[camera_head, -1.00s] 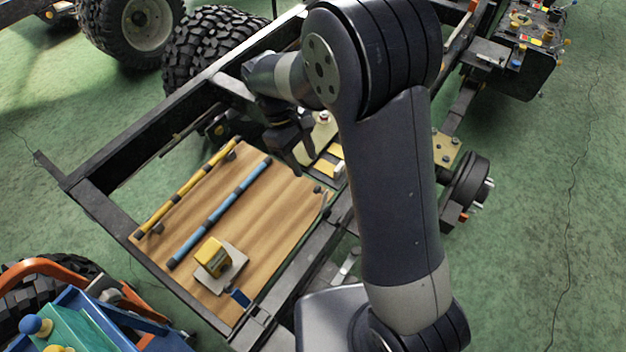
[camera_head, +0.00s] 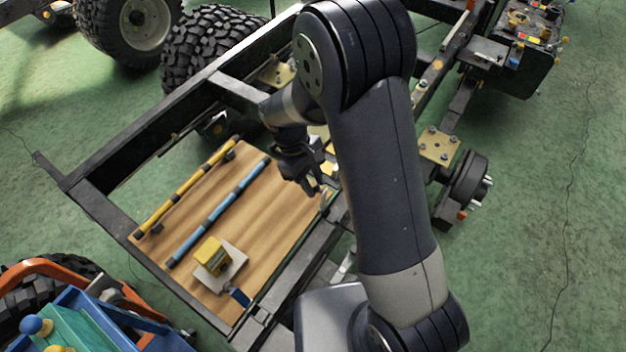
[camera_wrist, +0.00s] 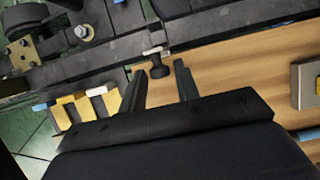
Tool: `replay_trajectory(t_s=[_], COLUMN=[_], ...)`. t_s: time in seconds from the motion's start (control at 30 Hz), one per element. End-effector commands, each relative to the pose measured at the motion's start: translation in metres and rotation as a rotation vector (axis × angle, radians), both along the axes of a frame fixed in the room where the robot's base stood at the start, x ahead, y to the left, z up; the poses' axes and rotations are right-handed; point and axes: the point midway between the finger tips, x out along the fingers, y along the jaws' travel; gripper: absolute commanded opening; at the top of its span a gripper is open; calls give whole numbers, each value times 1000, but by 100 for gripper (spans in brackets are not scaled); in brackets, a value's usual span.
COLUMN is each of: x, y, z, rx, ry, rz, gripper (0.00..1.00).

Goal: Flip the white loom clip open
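My gripper (camera_head: 312,188) is low over the right edge of the wooden board, beside the frame rail. In the wrist view its two dark fingers (camera_wrist: 160,70) stand apart with nothing held between them. A small white piece, which looks like the white loom clip (camera_wrist: 152,51), lies just beyond the fingertips at the rail's edge. A dark round-headed knob (camera_wrist: 158,70) stands next to it, between the fingertips in the picture. I cannot tell whether the fingers touch either one. In the head view a thin pale piece (camera_head: 324,198) shows close to the fingertips, partly hidden.
The board (camera_head: 275,225) carries a yellow tube (camera_head: 190,185), a blue tube (camera_head: 220,210) and a yellow block on a grey plate (camera_head: 212,254). A blue clip (camera_head: 240,297) is at the near edge. Yellow blocks (camera_wrist: 85,108) are left of the fingers. A wheel hub (camera_head: 468,180) is right.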

Motion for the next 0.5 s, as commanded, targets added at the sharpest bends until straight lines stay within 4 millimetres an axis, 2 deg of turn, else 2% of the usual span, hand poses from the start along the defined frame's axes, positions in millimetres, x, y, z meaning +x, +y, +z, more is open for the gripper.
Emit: replay_trajectory(t_s=[0.03,0.33,0.5], x=[0,0,0], y=[0,0,0], z=[0,0,0], rx=[0,0,1], ry=[0,0,-1], rz=[0,0,0], gripper=[26,2,0])
